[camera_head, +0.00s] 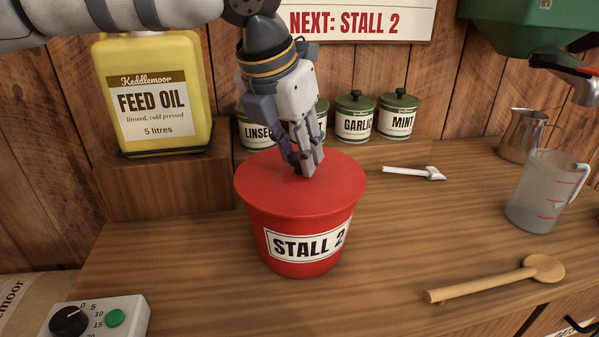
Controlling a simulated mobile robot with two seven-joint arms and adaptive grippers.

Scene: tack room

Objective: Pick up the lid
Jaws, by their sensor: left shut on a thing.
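The red lid (262,187) lies flat on top of the red bucket (258,235), whose label reads "STALL 2". The bucket stands upright on the wooden counter. My left gripper (308,168) reaches down from above to the middle of the lid, with its fingers shut. It is shut on a part at the lid's centre that the fingers hide. I see no gap between the lid and the bucket's rim. My right gripper is not in view.
A yellow feed oil jug (150,100) stands on a wooden block (165,185) at left. Behind are several green-lidded tins (398,116). A white scoop (410,172), measuring jug (540,190), metal pitcher (522,135) and wooden spoon (495,281) are at right. A timer box (95,318) is front left.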

